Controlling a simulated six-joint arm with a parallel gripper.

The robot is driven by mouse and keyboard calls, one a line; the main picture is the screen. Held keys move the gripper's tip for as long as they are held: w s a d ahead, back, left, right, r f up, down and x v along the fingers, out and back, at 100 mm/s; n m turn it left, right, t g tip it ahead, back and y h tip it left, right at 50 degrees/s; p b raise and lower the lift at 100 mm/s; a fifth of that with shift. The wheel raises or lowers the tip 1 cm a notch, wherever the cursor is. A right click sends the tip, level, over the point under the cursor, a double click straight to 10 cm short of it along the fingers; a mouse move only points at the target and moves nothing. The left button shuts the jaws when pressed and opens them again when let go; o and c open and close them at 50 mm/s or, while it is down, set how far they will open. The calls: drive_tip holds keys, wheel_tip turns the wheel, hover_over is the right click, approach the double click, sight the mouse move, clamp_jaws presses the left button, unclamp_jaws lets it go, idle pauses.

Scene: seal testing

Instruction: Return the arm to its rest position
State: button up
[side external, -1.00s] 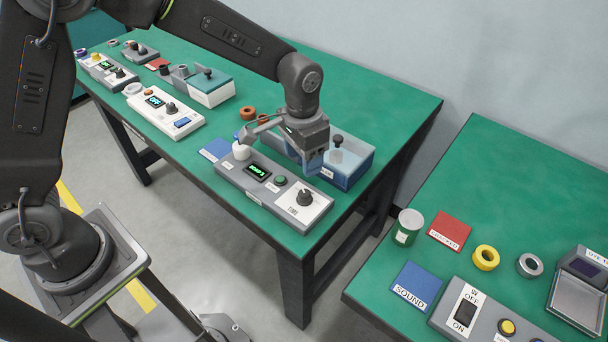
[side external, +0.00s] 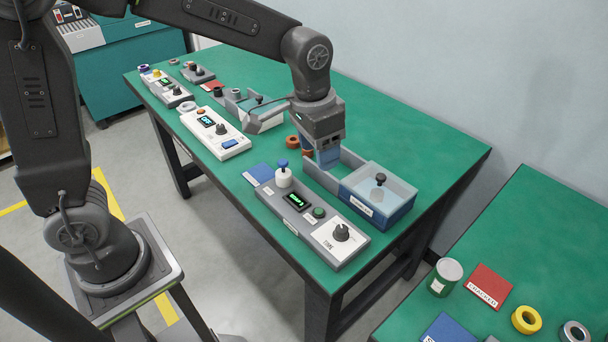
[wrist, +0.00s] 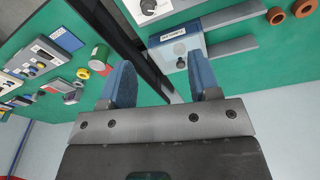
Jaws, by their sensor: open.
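My gripper (side external: 328,158) hangs over the back part of the green table, above the sliding-lid box (side external: 382,200) and its grey rails, with nothing held. In the wrist view my gripper (wrist: 162,86) shows two blue fingers spread apart with an empty gap between them. A grey console (side external: 312,222) with a green display, a green button and a black dial lies in front of the box. A white part with a blue top (side external: 284,176) stands upright at its left end, apart from the gripper.
Two orange-brown rings (side external: 293,142) lie near my gripper. A white console (side external: 215,132) and other small devices line the table's left. A second green table (side external: 540,235) at right bears a green can (side external: 446,277), a red card (side external: 488,285) and a yellow ring (side external: 526,319).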

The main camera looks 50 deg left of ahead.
drive_tip(key=s+a+r+n+t, duration=0.1)
drive_tip(key=s+a+r+t, duration=0.1)
drive_tip(key=s, duration=0.6)
drive_tip(key=s+a+r+n+t, duration=0.1)
drive_tip(key=s+a+r+t, duration=0.1)
drive_tip(key=s+a, duration=0.4)
drive_tip(key=s+r, duration=0.1)
drive_tip(key=s, duration=0.2)
drive_tip(key=shift+a+r+n+y, duration=0.25)
drive_tip(key=shift+r+n+y, duration=0.05)
drive_tip(key=shift+r+n, duration=0.1)
drive_tip(key=shift+w, duration=0.1)
drive_tip(key=shift+c, duration=0.4)
